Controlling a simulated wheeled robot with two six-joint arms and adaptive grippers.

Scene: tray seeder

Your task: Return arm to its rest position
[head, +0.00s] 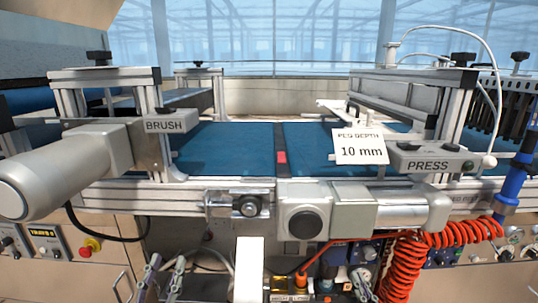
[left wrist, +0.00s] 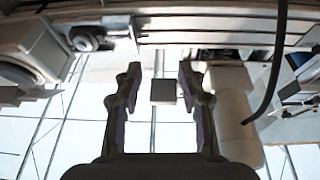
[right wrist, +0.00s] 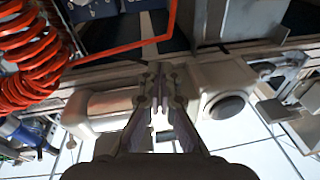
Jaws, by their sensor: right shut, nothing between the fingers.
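My left gripper (head: 163,272) is low at the bottom edge of the head view, in front of the machine and below its conveyor rail. In the left wrist view my left gripper (left wrist: 158,85) has its two fingers wide apart with nothing between them. My right gripper (head: 361,285) is at the bottom edge of the head view, left of the red coiled hose. In the right wrist view my right gripper (right wrist: 158,85) has its fingertips together and holds nothing. Most of both arms is out of the head view.
A BRUSH unit (head: 166,125) stands left, a PRESS unit (head: 427,163) right beside a "10 mm" sign (head: 361,148). A red coiled hose (head: 400,265) hangs near my right gripper. A red button (head: 90,243) is at lower left.

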